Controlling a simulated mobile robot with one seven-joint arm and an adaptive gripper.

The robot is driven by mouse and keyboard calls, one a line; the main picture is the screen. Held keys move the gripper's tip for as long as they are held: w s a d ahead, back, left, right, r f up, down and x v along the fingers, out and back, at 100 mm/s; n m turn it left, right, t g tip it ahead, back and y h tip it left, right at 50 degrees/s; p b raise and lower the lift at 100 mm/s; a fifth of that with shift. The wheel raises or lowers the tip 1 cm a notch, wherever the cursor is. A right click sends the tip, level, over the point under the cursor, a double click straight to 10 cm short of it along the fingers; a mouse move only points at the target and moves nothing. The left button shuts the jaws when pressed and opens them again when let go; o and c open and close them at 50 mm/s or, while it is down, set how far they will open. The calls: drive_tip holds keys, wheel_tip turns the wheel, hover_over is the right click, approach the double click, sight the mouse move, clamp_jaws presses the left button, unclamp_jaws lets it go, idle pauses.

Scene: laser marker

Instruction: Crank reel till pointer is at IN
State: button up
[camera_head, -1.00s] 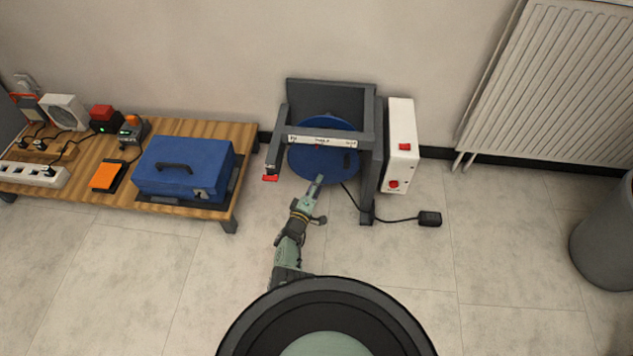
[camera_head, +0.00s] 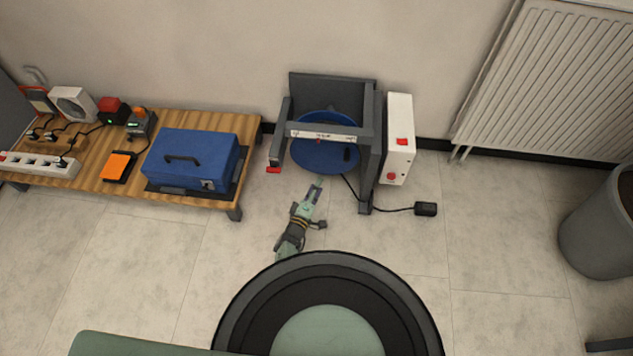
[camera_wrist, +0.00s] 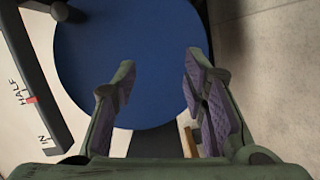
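The blue reel disc (camera_head: 325,158) sits in a dark grey frame (camera_head: 369,150) on the floor and fills the middle of the wrist view (camera_wrist: 135,60). A dark crank knob (camera_head: 347,154) shows on the disc's right side. A white scale strip (camera_head: 345,137) crosses the frame. In the wrist view the red pointer (camera_wrist: 32,100) is at HALF, with IN further down the bar (camera_wrist: 42,115). My gripper (camera_wrist: 160,68) is open and empty, its fingers apart in front of the disc. In the head view my gripper (camera_head: 317,184) is just below the disc.
A low wooden bench (camera_head: 125,178) carrying a blue case (camera_head: 190,160) is at left. A grey bin (camera_head: 598,225) is at right.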

drive_tip(key=shift+s+r+p, duration=0.25)
drive_tip(key=shift+s+p, duration=0.25)
drive_tip(key=shift+s, duration=0.15)
drive_tip(key=shift+s+r+p, duration=0.25)
drive_tip(key=shift+s+p, duration=0.25)
drive_tip(key=shift+s, duration=0.15)
drive_tip(key=shift+s+r+p, duration=0.25)
drive_tip(key=shift+s+p, duration=0.25)
drive_tip(key=shift+s, duration=0.15)
drive_tip(key=shift+c, duration=0.2)
